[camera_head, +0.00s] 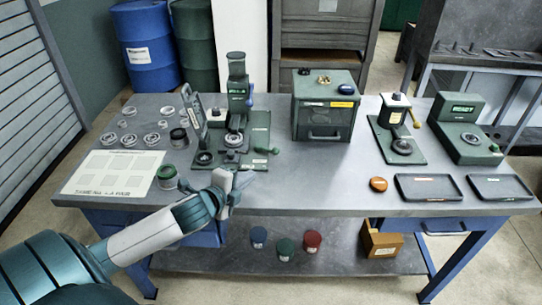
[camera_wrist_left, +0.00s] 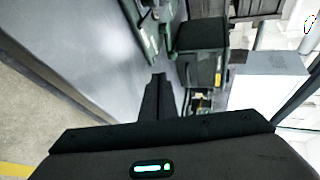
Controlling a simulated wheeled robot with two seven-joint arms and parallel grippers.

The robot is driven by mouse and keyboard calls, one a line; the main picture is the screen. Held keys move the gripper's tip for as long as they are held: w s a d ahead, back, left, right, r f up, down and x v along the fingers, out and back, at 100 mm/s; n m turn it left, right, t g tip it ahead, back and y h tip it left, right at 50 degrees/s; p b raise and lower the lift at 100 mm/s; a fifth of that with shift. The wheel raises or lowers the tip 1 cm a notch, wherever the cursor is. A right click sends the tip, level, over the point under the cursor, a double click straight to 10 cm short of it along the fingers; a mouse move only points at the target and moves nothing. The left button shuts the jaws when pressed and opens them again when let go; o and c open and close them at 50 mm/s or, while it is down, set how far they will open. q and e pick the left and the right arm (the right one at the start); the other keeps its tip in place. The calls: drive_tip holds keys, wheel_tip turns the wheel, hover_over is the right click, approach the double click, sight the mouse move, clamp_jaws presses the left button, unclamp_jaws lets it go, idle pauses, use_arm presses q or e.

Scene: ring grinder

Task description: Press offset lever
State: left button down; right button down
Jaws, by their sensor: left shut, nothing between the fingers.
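The green ring grinder (camera_head: 237,90) stands on its green base plate (camera_head: 260,128) left of the table's middle. A slim dark upright part (camera_head: 251,97) with a light tip stands at its right side; I cannot tell whether this is the offset lever. My right gripper is not in view.
A green cabinet (camera_head: 324,113) stands right of the grinder. A round green tin (camera_head: 167,177) and a printed sheet (camera_head: 115,171) lie left of my gripper. Two dark trays (camera_head: 430,188) and an orange disc (camera_head: 378,184) lie at the right. The front middle of the table is clear.

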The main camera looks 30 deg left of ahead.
sight(267, 168)
use_arm(q)
drive_tip(key=shift+p+x, duration=1.25)
drive_tip(key=shift+x, duration=3.95)
drive_tip(key=shift+w+a+r+p, duration=0.15)
drive_tip(key=shift+w+p, duration=0.15)
drive_tip(key=shift+w, duration=0.25)
drive_tip(key=shift+w+r+p, duration=0.2)
drive_tip(key=shift+w+p, duration=0.05)
drive_tip(key=shift+w, duration=1)
drive_tip(key=shift+w, duration=0.1)
